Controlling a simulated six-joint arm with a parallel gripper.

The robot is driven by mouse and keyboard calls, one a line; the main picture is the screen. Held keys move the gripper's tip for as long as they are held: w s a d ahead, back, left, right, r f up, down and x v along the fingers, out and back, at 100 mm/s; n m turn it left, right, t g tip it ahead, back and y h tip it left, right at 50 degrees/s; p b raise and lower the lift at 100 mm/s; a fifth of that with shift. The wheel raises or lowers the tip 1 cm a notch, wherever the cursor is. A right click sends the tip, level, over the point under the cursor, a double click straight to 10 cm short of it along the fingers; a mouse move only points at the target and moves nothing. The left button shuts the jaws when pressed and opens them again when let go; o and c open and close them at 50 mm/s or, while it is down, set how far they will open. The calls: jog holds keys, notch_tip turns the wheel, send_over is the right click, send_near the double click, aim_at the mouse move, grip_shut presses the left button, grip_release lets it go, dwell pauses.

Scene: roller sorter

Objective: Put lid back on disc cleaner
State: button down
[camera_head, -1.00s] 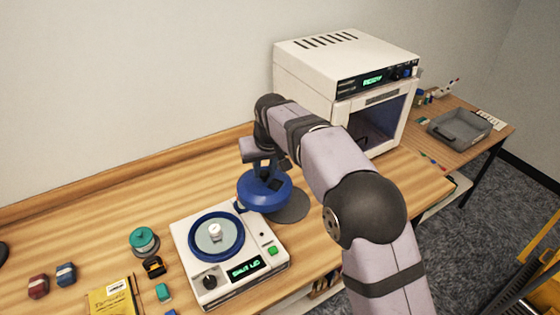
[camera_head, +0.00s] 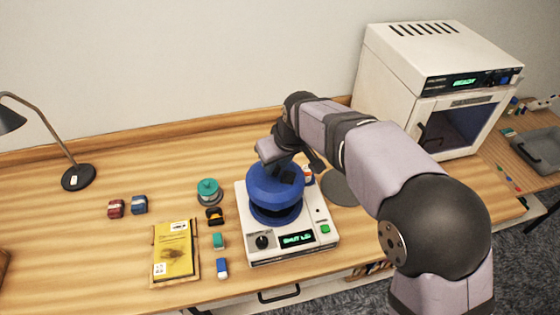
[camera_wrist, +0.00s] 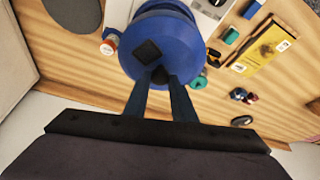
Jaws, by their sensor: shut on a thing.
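The disc cleaner (camera_head: 255,255) is a white box with a dark knob, a lit green display and a green button. It stands on the wooden bench in the head view, and its white corner shows in the wrist view (camera_wrist: 212,8). My gripper (camera_wrist: 160,77) is shut on the black knob of the blue domed lid (camera_head: 272,184). The lid also fills the top middle of the wrist view (camera_wrist: 185,45). In the head view the lid is above the cleaner's blue round bowl (camera_head: 276,216), with a dark gap between them. The bowl's inside and the disc are hidden.
A dark round pad (camera_head: 340,188) and a small red-and-white jar (camera_head: 308,173) are behind the cleaner. A teal spool (camera_head: 208,192), a yellow booklet (camera_head: 175,250) and small blocks lie to its left. An oven-like machine (camera_head: 435,90) stands at right, a lamp (camera_head: 76,177) at left.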

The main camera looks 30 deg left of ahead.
aim_at(278, 178)
jog(key=shift+f+b, duration=1.65)
jog(key=shift+f, duration=0.4)
jog(key=shift+f+b, duration=0.7)
jog(key=shift+f, duration=0.35)
jog(key=shift+f, duration=0.15)
dwell(0.8)
jog(key=c, duration=0.9)
grip_release()
jog(key=shift+p, duration=0.35)
jog(key=shift+r+p, duration=2.7)
jog(key=shift+r, duration=0.85)
